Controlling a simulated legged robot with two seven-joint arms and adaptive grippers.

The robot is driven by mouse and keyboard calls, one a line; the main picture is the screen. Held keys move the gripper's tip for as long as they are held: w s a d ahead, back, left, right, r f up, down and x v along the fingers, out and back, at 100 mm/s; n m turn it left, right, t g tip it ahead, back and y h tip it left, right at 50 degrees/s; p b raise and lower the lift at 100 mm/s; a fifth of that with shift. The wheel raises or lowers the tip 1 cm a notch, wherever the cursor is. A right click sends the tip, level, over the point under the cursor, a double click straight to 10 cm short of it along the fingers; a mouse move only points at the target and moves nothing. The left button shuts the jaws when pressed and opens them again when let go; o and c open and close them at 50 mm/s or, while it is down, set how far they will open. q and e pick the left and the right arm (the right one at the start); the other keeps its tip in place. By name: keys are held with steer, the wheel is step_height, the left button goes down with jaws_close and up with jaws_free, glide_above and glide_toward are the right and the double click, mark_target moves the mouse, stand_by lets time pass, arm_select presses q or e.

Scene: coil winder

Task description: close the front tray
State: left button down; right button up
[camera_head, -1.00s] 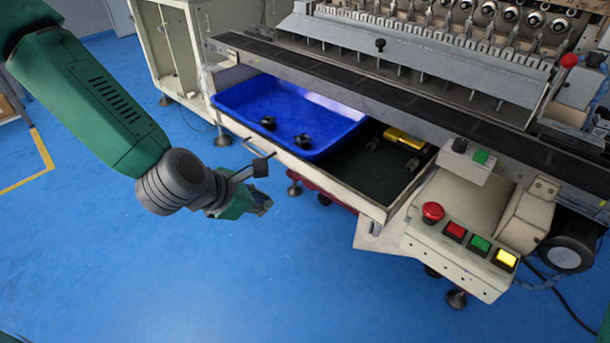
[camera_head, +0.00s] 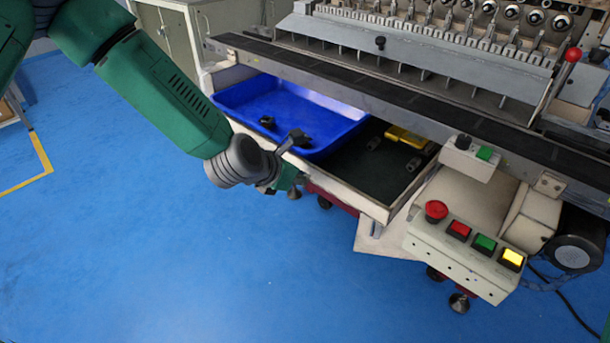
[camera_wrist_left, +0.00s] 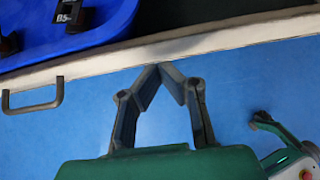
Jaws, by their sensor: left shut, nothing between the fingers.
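The front tray (camera_head: 355,195) is pulled out below the machine's long dark rail. It has a pale front wall and a dark floor, and a blue bin (camera_head: 330,108) sits in its left part. My left gripper (camera_head: 299,180) is at the outer side of the front wall, near its middle. In the left wrist view the fingers (camera_wrist_left: 165,67) are shut and empty, with tips at the tray's front wall (camera_wrist_left: 220,42); I cannot tell whether they touch it. The tray's handle (camera_wrist_left: 35,98) is left of the fingers there; my arm hides it in the head view.
Dark parts lie in the bin (camera_head: 267,122), and a yellow item (camera_head: 405,136) lies in the tray's right part. A control panel (camera_head: 465,252) with coloured buttons stands right of the tray. The blue floor in front is clear.

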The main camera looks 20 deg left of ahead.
arm_select(q)
steer(key=shift+w+d, duration=0.25)
steer(key=shift+w, duration=0.3)
steer(key=shift+w+d, duration=0.1)
steer(key=shift+w, duration=0.15)
steer(key=w+d, duration=0.1)
steer(key=w, duration=0.3)
steer(key=w+d, duration=0.2)
steer(key=w, duration=0.2)
steer(key=w+d, duration=0.2)
steer(key=w, duration=0.3)
steer(key=shift+w+d+p, duration=0.1)
steer(key=shift+d+p, duration=0.1)
steer(key=shift+p, duration=0.2)
steer(key=shift+w+d, duration=0.15)
steer(key=shift+w, duration=0.1)
steer(key=shift+r, duration=0.15)
steer(key=shift+w, duration=0.15)
arm_select(e)
steer(key=shift+w+d+r, duration=0.3)
steer(key=shift+w+r, duration=0.2)
steer(key=shift+w, duration=0.3)
